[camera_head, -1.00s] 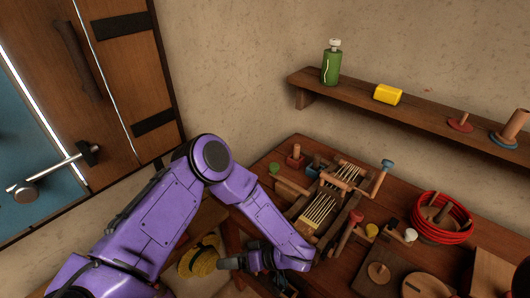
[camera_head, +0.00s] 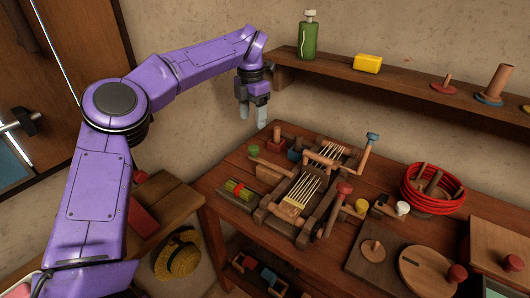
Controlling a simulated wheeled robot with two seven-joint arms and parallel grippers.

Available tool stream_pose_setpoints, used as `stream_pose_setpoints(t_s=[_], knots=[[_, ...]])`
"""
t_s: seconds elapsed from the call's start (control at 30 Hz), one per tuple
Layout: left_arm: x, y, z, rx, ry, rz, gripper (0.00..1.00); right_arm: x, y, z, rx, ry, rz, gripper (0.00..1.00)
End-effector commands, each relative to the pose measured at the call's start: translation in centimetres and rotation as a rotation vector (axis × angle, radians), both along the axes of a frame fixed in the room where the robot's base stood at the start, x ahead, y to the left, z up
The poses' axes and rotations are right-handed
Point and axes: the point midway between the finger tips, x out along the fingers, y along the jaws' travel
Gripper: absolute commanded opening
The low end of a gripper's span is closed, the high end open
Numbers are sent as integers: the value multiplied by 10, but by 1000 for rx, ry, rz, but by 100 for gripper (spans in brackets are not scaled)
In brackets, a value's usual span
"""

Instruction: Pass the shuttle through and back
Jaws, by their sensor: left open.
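The small wooden loom (camera_head: 306,190) stands on the wooden table, with pale warp threads stretched along it and a red-knobbed post and a blue-knobbed post at its sides. My right gripper is not in view.
A wall shelf (camera_head: 400,86) holds a green bottle (camera_head: 308,38), a yellow block (camera_head: 368,64) and pegs. A red coiled basket (camera_head: 432,190), a wooden disc (camera_head: 425,270) and boxes crowd the table's right. A straw hat (camera_head: 177,255) hangs at lower left.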

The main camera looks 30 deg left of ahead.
Motion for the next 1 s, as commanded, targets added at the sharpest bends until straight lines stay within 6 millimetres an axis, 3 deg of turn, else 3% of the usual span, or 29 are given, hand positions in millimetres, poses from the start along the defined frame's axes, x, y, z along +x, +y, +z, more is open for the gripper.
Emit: stream_pose_setpoints(t_s=[0.43, 0.6, 0.8, 0.83, 0.87, 1.0], knots=[[0, -2, -88, 2, 6, -4, 63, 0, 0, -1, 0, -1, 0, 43], [0, -2, -99, 1, 4, -5, 63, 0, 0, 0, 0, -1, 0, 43], [0, -2, -100, 1, 5, -5, 63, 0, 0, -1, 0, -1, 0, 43], [0, -2, -100, 1, 5, -5, 60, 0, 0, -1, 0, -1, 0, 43], [0, -2, -100, 1, 5, -5, 50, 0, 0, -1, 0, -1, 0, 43], [0, -2, -100, 1, 5, -5, 4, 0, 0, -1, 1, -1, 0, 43]])
